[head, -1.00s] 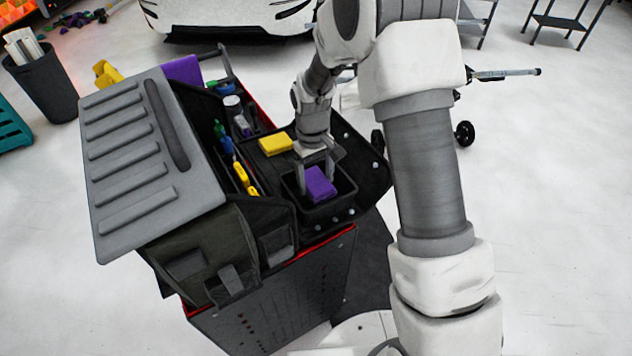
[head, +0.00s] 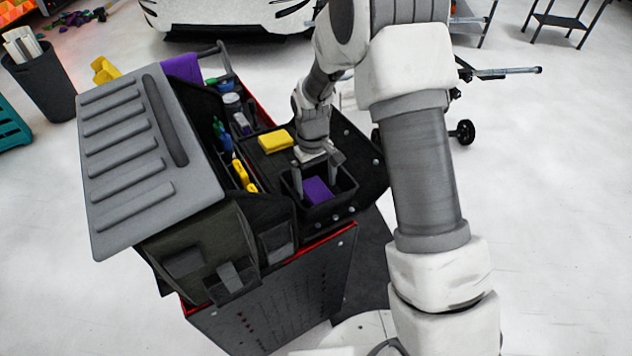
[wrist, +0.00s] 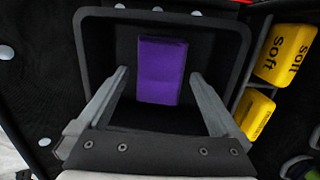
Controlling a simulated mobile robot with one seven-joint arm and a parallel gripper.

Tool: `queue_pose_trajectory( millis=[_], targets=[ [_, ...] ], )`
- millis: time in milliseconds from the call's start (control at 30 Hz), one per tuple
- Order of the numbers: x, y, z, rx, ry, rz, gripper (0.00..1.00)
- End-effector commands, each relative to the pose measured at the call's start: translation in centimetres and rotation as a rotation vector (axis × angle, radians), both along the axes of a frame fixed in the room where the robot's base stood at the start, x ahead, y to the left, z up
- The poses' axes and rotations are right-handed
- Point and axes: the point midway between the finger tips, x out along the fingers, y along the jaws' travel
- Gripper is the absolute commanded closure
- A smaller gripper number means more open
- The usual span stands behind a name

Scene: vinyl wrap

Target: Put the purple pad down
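The purple pad (head: 318,190) lies inside a small black bin (head: 346,186) on the cart's side tray. In the wrist view the purple pad (wrist: 162,70) rests on the bin's floor, near the back wall (wrist: 95,50). My gripper (head: 318,178) is over the bin with its fingers reaching down into it. In the wrist view my gripper (wrist: 160,82) is open, with a finger on each side of the pad and a clear gap on both sides. Neither finger touches the pad.
A yellow pad marked "soft" (head: 276,141) lies on the tray beside the bin; another yellow piece (wrist: 254,112) shows in the wrist view. The cart's grey lid (head: 130,150) stands tilted at the left. Bottles and yellow tools (head: 243,176) fill the middle compartments.

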Motion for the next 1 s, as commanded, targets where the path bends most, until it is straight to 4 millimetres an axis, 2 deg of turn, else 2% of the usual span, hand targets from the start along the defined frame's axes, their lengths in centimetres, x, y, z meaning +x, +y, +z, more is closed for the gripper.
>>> queue_pose_trajectory(
  millis=[267,433,800,1000],
  targets=[
    [0.0,0.0,0.4,0.0,0.0,0.0,0.0],
    [0.2,0.1,2.1,0.001,-0.004,0.001,0.0],
    [0.9,0.4,10.2,0.001,-0.005,0.001,0.0],
    [1.0,0.5,12.6,0.001,-0.002,0.0,0.0]
  ],
)
